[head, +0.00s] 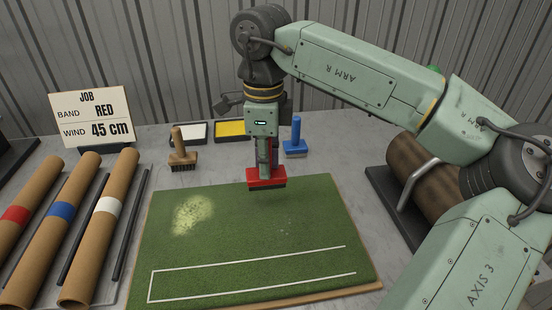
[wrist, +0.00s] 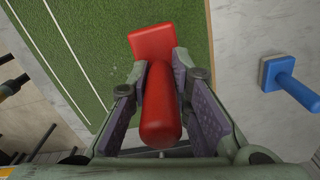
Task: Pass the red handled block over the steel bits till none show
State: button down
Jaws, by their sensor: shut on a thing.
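The red handled block (head: 266,179) is at the far edge of the green turf (head: 240,255) in the head view. My gripper (head: 266,150) is shut on its upright handle, with the block hanging below. In the wrist view my gripper (wrist: 160,95) has a finger on each side of the red handle (wrist: 160,105), and the block's red base (wrist: 152,42) shows beyond. Whether the block touches the turf I cannot tell. A few tiny pale specks (head: 283,227) lie on the turf right of centre; they may be steel bits, too small to be sure.
A pale yellowish patch (head: 193,214) and white lines (head: 250,273) mark the turf. Cardboard tubes (head: 100,230) lie left; a brown roller (head: 425,180) is right.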

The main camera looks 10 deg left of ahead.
jog(key=shift+r+p, duration=0.7)
jog(key=shift+r, duration=0.7)
